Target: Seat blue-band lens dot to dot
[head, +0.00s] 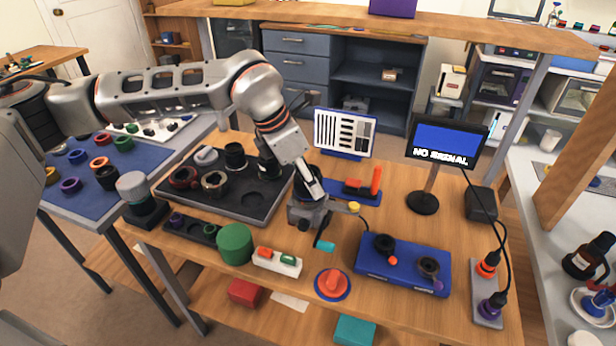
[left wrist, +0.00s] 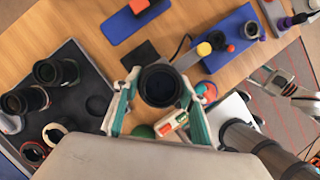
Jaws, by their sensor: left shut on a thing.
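My left gripper (head: 309,212) hangs over the middle of the wooden table. In the left wrist view its teal-padded fingers (left wrist: 158,112) are shut on a black lens (left wrist: 160,84), seen end-on with a dark round opening. In the head view this lens (head: 305,182) is partly hidden behind the gripper. I cannot make out a blue band or a dot on it. A blue fixture (head: 372,265) lies to the right, apart from the gripper. It carries a black round part (head: 384,245) beside a red-orange knob and a dark ring-shaped part (head: 428,266).
A dark tray (head: 262,206) with several lens parts is at left. A green cylinder (head: 235,244), a white block (head: 278,262) and a red dial (head: 332,283) line the front. A monitor (head: 447,140) stands behind. A grey mechanism (left wrist: 285,85) may be my right arm.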

